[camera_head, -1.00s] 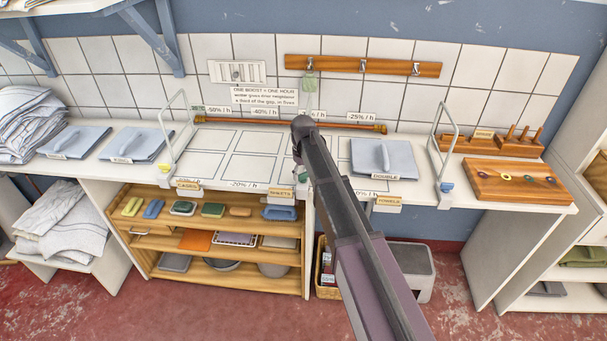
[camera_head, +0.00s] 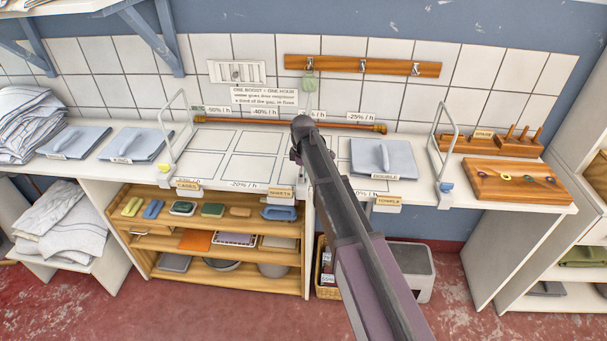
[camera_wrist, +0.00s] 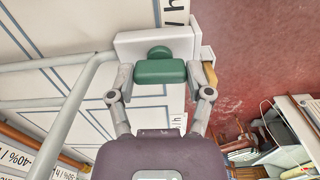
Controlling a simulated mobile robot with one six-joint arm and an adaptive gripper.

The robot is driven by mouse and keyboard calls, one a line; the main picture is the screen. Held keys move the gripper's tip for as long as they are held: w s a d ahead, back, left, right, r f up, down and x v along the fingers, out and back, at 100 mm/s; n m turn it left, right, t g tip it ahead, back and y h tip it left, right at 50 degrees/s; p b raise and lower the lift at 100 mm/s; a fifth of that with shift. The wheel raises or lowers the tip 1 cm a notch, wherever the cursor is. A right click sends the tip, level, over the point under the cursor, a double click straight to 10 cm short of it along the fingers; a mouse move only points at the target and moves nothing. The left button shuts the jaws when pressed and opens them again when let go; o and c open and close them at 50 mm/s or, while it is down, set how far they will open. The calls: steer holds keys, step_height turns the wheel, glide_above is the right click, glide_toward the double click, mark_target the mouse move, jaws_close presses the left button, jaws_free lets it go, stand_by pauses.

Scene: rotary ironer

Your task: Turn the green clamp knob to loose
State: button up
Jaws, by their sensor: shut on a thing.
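The green clamp knob (camera_wrist: 160,72) has a wide bar with a rounded part behind it. It sits on a white clamp block (camera_wrist: 140,43) at the edge of the worktop. In the wrist view my gripper (camera_wrist: 159,78) is shut on the knob, one finger at each end of the bar. The bar lies straight across the picture between the fingers. In the head view my arm hides the knob, its clamp and most of my gripper (camera_head: 298,158). No loose or tight marking can be read.
A pale metal rail (camera_wrist: 75,115) rises beside the clamp. Similar rails stand at left (camera_head: 184,122) and right (camera_head: 436,146) on the worktop. A pressing pad (camera_head: 383,158) lies right of my arm. A wooden shelf unit (camera_head: 215,226) stands below.

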steer(key=shift+s+n, duration=0.1)
steer(key=shift+n, duration=0.2)
steer(key=o, duration=1.1)
steer(key=shift+o, duration=0.2)
steer(key=shift+m, duration=0.5)
